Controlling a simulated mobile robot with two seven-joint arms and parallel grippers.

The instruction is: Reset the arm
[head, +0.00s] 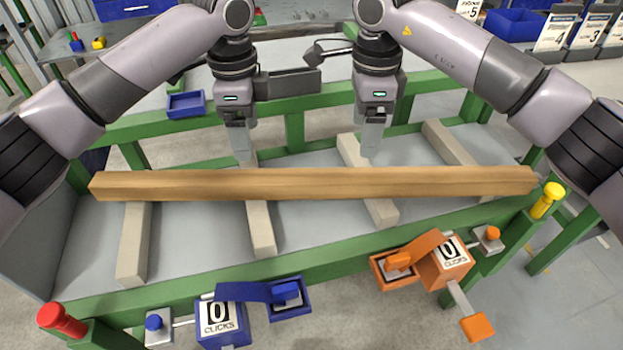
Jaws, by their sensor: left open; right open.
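My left gripper (243,150) hangs pointing down behind the wooden beam, left of the picture's middle, open and with nothing seen in it. My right gripper (372,148) hangs the same way, to its right, also open with nothing seen in it. The long wooden beam (310,184) lies across pale crossbars on the green-framed table (290,268). Both fingertips show just beyond the beam's far edge; whether they touch anything below cannot be told.
A blue counter box (220,333) and an orange counter box (447,272), both reading 0, sit at the front rail. A red knob (62,320) and a yellow knob (548,200) stand at the front corners. A small blue tray (186,104) lies behind.

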